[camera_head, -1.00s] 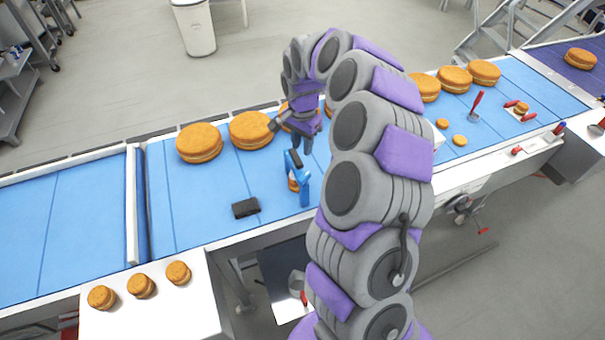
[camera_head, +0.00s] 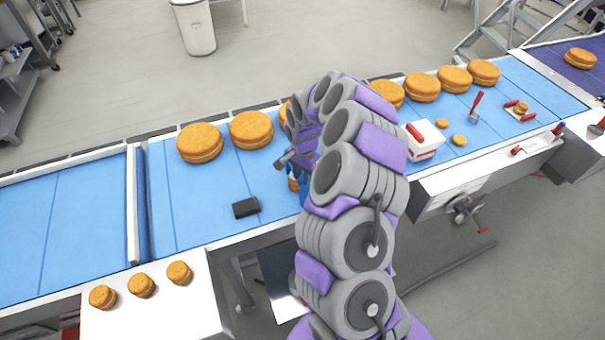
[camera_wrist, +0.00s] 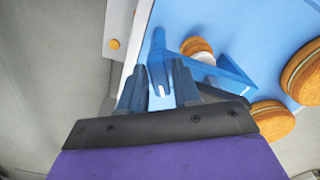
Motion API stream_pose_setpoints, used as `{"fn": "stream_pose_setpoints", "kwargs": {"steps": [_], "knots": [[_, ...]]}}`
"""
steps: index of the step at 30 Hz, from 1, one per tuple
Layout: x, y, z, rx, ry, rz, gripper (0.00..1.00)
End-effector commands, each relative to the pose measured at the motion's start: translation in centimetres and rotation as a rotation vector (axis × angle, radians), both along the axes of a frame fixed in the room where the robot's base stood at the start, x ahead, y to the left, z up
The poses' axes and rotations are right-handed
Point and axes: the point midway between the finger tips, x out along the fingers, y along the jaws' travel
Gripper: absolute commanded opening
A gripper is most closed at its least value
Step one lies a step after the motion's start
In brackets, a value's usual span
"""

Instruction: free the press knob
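The blue press (camera_wrist: 157,50) stands upright just beyond my fingertips in the wrist view, with a slanted blue arm to its right. In the head view only slivers of the press show behind my arm. Its knob is not clearly seen. My gripper (camera_wrist: 158,75) is open, its two dark fingers apart on either side of the line of the blue upright. I cannot tell whether they touch it. A small filled round (camera_wrist: 196,46) on a white piece sits beside the upright; it also shows in the head view (camera_head: 293,184).
Large filled rounds (camera_head: 251,130) line the far side of the blue belt (camera_head: 190,205). A black block (camera_head: 246,207) lies left of the press. A white box with a red handle (camera_head: 426,146) stands to the right. Small rounds (camera_head: 141,284) sit on a white front table.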

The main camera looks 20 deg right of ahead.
Motion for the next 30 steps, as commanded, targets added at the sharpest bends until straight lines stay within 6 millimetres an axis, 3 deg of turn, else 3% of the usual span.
{"fn": "stream_pose_setpoints", "kwargs": {"steps": [5, 15, 30], "knots": [[0.01, 0.0, 0.03, 0.0, 0.0, 0.0, 0.31], [0.04, 0.0, 0.05, 0.0, 0.0, 0.0, 0.0], [-0.02, -0.05, -0.01, -0.001, 0.001, 0.095, 0.0]]}}
